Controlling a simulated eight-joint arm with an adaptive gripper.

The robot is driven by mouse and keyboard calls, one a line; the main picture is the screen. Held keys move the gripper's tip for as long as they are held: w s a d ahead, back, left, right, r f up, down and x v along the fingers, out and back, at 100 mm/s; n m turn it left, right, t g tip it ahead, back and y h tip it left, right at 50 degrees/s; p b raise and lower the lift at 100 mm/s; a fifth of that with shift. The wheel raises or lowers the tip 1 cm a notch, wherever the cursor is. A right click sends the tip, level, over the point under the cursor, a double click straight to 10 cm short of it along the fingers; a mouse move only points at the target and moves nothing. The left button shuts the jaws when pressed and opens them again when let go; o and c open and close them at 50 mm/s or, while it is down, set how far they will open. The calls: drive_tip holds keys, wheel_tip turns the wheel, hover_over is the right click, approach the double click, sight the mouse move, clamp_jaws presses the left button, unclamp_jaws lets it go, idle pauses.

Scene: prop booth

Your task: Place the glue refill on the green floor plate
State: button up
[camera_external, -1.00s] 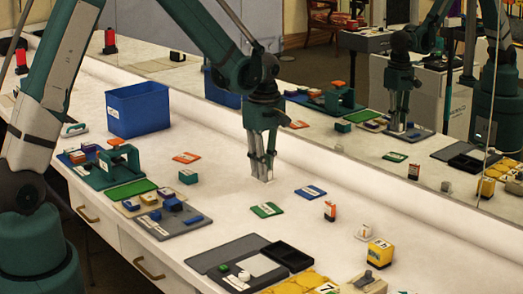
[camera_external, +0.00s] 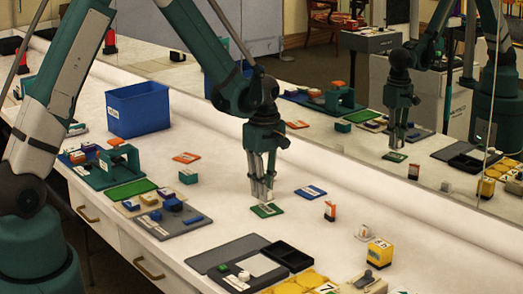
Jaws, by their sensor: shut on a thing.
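My gripper (camera_external: 262,193) points straight down, its fingers shut on a small pale thing that I take to be the glue refill; the fingers mostly hide it. The fingertips are at the far edge of the small green floor plate (camera_external: 267,210), which has a white label and lies flat on the white table. Whether the held thing touches the plate or hangs just above it, I cannot tell.
A blue plate (camera_external: 311,192) lies to the right and an orange plate (camera_external: 186,157) to the left. A dark tray (camera_external: 287,256) and a yellow box (camera_external: 380,252) stand nearer the front. A blue bin (camera_external: 138,109) is at the back left. A mirror (camera_external: 350,130) runs along the rear.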

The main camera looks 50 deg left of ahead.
drive_tip(key=shift+f, duration=1.35)
drive_tip(key=shift+f+b, duration=0.15)
drive_tip(key=shift+b, duration=0.2)
drive_tip(key=o, duration=0.8)
drive_tip(key=shift+r, duration=0.25)
wheel_tip(320, 180, up, 12)
drive_tip(key=shift+f+p, duration=0.1)
drive_tip(key=shift+p, duration=0.8)
